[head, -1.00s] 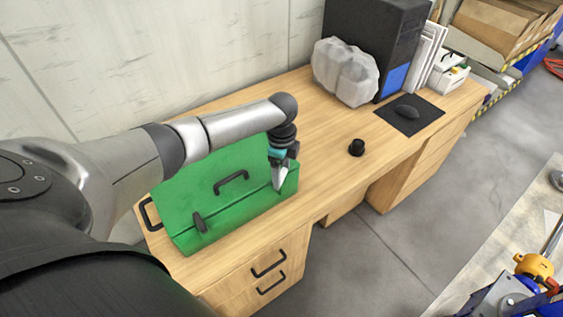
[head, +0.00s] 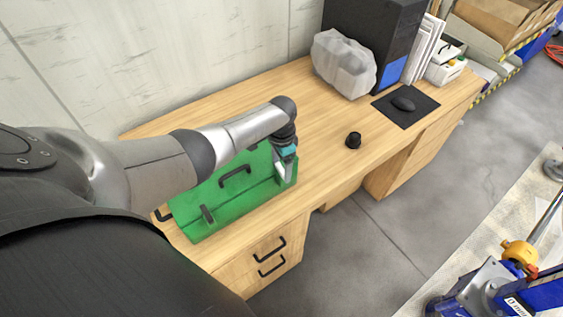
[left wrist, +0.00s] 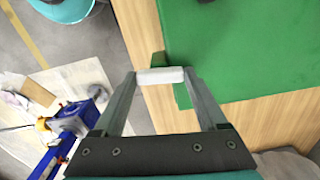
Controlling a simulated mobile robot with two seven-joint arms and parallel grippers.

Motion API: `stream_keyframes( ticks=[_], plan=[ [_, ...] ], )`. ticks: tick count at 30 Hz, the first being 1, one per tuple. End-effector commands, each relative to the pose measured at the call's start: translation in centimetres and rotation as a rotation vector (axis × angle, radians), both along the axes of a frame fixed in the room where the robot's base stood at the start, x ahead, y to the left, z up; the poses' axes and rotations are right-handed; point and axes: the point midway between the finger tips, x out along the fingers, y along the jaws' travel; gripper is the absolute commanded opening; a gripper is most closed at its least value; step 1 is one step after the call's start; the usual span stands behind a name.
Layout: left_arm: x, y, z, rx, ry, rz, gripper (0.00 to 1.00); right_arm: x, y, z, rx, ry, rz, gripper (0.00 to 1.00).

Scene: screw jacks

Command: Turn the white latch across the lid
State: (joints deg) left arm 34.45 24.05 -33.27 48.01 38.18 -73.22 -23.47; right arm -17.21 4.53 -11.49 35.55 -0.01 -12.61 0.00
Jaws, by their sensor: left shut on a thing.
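A green toolbox (head: 238,203) with a black handle (head: 235,177) on its lid stands on the wooden desk. A dark latch (head: 207,214) shows at the left of its front edge. The green lid (left wrist: 240,50) is just beyond, to the right. My right gripper is not in view.
The desk (head: 320,135) is clear around a small black knob-like object (head: 353,140). A blue and yellow machine (head: 515,285) stands at lower right.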

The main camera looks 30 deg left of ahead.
Motion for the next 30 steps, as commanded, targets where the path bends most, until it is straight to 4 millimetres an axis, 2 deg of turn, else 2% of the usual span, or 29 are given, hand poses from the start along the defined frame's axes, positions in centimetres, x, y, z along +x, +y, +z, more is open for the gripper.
stream_keyframes(
  ticks=[9, 24, 25, 30],
  plan=[
    [0.02, 0.06, 0.07, 0.002, 0.000, 0.106, 0.19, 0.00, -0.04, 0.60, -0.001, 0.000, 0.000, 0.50],
    [0.05, 0.10, 0.05, 0.003, -0.001, 0.121, 0.19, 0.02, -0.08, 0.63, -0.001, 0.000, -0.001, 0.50],
    [0.05, 0.10, 0.05, 0.003, -0.001, 0.121, 0.77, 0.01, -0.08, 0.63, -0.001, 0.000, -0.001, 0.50],
    [0.05, 0.07, 0.04, 0.002, -0.001, 0.120, 0.96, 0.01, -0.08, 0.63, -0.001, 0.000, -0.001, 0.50]
  ],
)
